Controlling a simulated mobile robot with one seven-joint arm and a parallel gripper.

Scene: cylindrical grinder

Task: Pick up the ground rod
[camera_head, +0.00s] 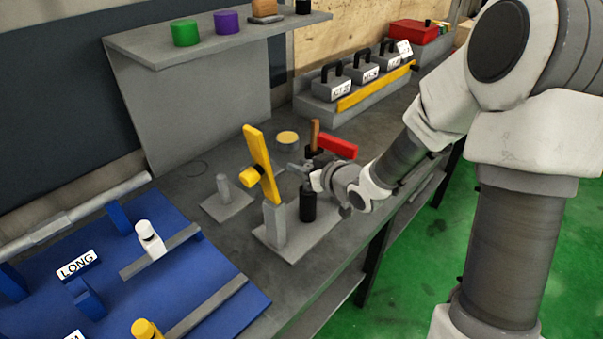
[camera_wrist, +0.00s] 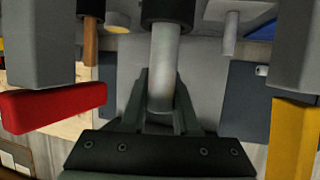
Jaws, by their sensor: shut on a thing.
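The ground rod (camera_wrist: 163,65) is a smooth pale-grey cylinder in the wrist view, with a black collar (camera_wrist: 168,10) at its far end. My gripper (camera_wrist: 160,105) is shut on the rod, one finger on each side. In the head view my gripper (camera_head: 300,170) is at the fixture on the bench. A black cylinder (camera_head: 308,205) shows just below it. The rod itself is mostly hidden there by the gripper. I cannot tell whether the rod is clear of the fixture.
A yellow bar (camera_head: 260,165) and a red bar (camera_head: 336,146) stand close on either side of my gripper. The fixture's grey post (camera_head: 273,222) is at front left. A blue board (camera_head: 100,275) lies left.

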